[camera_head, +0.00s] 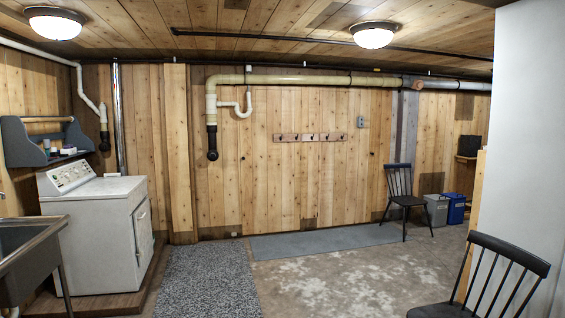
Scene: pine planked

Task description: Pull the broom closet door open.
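No broom closet door stands out clearly in the head view. The far wall (288,185) is vertical pine planks, and I cannot tell whether any of its seams outline a door. No clear handle shows on it. A white edge or panel (526,130) fills the right side; I cannot tell whether it is a wall or a door. Neither of my grippers is in view.
A white dryer (98,235) and a sink (25,250) stand at left. A dark chair (480,275) is close at front right, another (405,198) by the far wall near two bins (446,210). The rug (208,280) and the bare middle floor are clear.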

